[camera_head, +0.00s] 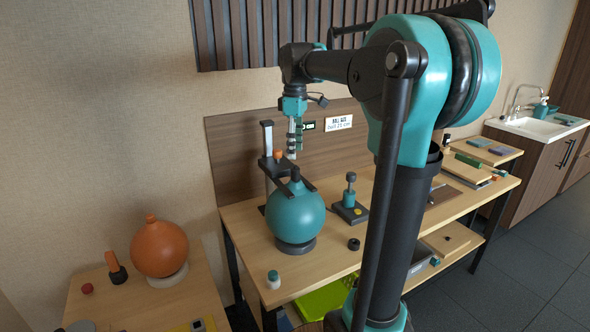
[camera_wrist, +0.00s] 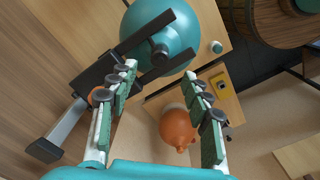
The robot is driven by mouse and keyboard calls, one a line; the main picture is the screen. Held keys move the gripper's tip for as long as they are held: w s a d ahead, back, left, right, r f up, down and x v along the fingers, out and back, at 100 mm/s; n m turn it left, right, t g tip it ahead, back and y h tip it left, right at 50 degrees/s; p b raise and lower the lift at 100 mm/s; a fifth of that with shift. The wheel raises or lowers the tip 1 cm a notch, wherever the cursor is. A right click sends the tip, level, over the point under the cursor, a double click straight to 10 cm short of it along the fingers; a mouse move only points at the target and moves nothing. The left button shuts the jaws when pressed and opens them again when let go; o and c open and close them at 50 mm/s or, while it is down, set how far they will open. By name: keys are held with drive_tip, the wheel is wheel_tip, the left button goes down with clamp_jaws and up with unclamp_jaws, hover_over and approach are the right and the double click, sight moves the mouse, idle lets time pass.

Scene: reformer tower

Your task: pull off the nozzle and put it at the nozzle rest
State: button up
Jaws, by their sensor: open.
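A teal ball (camera_head: 296,216) sits on a dark ring on the wooden bench. A dark piece (camera_head: 295,174), which looks like the nozzle, stands at its top between the prongs of a black fork stand (camera_head: 268,150). In the wrist view the same dark piece (camera_wrist: 160,54) shows on the ball (camera_wrist: 172,28), between the fork prongs. My gripper (camera_head: 291,152) is above the ball, fingers pointing down, open and empty. In the wrist view my gripper (camera_wrist: 157,72) has its green-padded fingers apart, with nothing between them. I cannot identify the nozzle rest for certain.
A black-based pump-like stand (camera_head: 350,205) is right of the ball. A small dark ring (camera_head: 354,244) and a white-teal jar (camera_head: 273,280) are near the front edge. An orange ball (camera_head: 159,247) is on the left table. A sink (camera_head: 540,124) is at far right.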

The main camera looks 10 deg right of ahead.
sight(295, 166)
wheel_tip(295, 166, down, 8)
idle(0.4)
clamp_jaws()
drive_tip(key=c, duration=0.8)
unclamp_jaws()
clamp_jaws()
drive_tip(key=shift+r, duration=0.6)
